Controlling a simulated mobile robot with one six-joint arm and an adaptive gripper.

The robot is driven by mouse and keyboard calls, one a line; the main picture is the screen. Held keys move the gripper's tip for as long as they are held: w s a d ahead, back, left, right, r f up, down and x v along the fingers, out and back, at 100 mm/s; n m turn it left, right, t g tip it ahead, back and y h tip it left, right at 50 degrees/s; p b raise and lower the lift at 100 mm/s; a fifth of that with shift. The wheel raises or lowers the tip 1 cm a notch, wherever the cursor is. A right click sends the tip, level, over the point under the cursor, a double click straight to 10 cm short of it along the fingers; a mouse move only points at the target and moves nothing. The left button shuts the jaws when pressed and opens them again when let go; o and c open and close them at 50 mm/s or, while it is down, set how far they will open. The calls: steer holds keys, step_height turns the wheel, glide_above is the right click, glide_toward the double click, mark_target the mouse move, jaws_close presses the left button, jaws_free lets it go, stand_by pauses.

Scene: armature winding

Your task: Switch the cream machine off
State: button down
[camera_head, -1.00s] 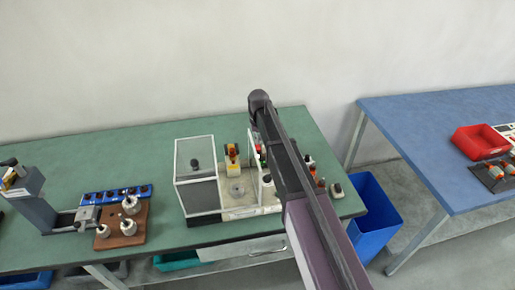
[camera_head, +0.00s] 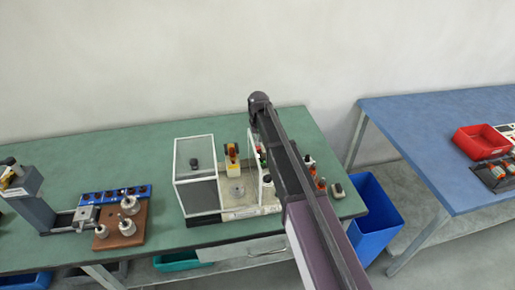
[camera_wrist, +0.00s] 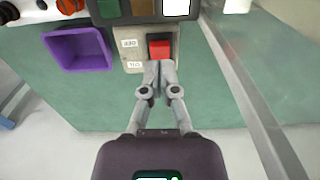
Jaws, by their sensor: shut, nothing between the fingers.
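The cream machine (camera_head: 262,210), with a clear-walled guard (camera_head: 195,172) at its left, stands on the green table in the head view. My arm crosses in front of its right side, and my gripper is hidden there. In the wrist view a red switch (camera_wrist: 160,48) sits on a cream panel (camera_wrist: 132,42) with two small white labels, whose text I cannot read surely. My gripper (camera_wrist: 159,66) is shut and empty, its fingertips at the switch's near edge. I cannot tell whether they touch it or which way the switch is set.
A purple bin (camera_wrist: 78,50) lies left of the panel and a metal-edged clear sheet (camera_wrist: 245,85) slants along its right in the wrist view. A brown block with metal parts (camera_head: 122,232) is on the table's left. A blue bin (camera_head: 375,215) stands between the tables.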

mark_target(259, 148)
steer(key=shift+f+b, duration=0.95)
steer(key=shift+f, duration=0.1)
stand_by(0.9)
steer(key=shift+r, duration=0.2)
steer(key=shift+r+p, duration=3.35)
steer(key=shift+p, duration=0.2)
steer(key=s+d+m, duration=0.3)
steer(key=s+d, duration=2)
steer(key=s, duration=0.3)
